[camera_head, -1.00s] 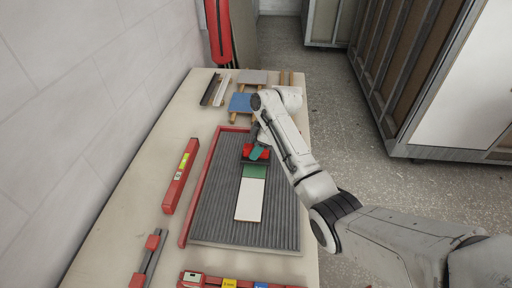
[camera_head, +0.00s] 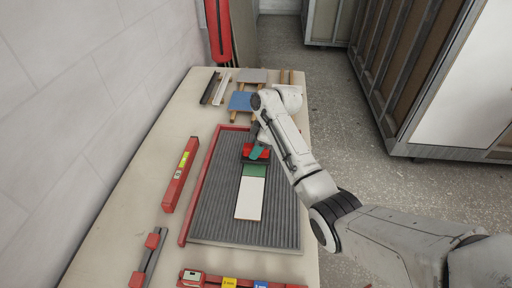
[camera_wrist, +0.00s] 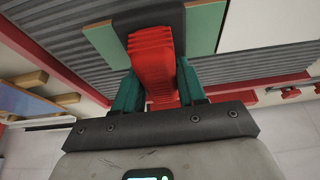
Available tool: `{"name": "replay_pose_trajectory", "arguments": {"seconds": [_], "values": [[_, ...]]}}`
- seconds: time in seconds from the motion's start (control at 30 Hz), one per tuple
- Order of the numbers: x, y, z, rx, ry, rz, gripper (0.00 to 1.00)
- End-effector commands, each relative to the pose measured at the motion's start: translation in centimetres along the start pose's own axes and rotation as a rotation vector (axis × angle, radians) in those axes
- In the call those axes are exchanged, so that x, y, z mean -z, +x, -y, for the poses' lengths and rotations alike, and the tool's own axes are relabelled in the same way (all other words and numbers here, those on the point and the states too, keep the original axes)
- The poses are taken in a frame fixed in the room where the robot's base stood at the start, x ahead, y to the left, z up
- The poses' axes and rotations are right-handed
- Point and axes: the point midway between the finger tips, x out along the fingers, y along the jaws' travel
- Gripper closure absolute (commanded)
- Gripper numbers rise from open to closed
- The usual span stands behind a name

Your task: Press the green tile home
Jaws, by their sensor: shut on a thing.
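The green tile (camera_head: 254,171) lies on the grey ribbed bed (camera_head: 215,202), at the far end of a white tile (camera_head: 249,198). My gripper (camera_head: 259,153) is over the far part of the green tile, its teal fingers shut on the red ribbed handle of a tool (camera_wrist: 155,62). The tool's dark pad (camera_wrist: 158,18) covers the middle of the green tile in the wrist view, and green (camera_wrist: 106,43) shows on both sides of it. The pad looks to be on or just above the tile; I cannot tell whether it touches.
A red rail borders the bed on its left and far sides. A red level (camera_head: 181,172) lies left of it. A blue tile (camera_head: 240,102) and a grey tile (camera_head: 252,76) rest on wooden strips beyond. Red tools lie at the near edge. A wall stands left.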

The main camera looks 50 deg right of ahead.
Motion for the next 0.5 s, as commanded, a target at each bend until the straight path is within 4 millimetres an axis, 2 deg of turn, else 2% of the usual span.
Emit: {"name": "replay_pose_trajectory", "arguments": {"seconds": [0.5], "values": [[-0.21, 0.54, -0.01, 0.000, 0.000, 0.000, 0.95]]}}
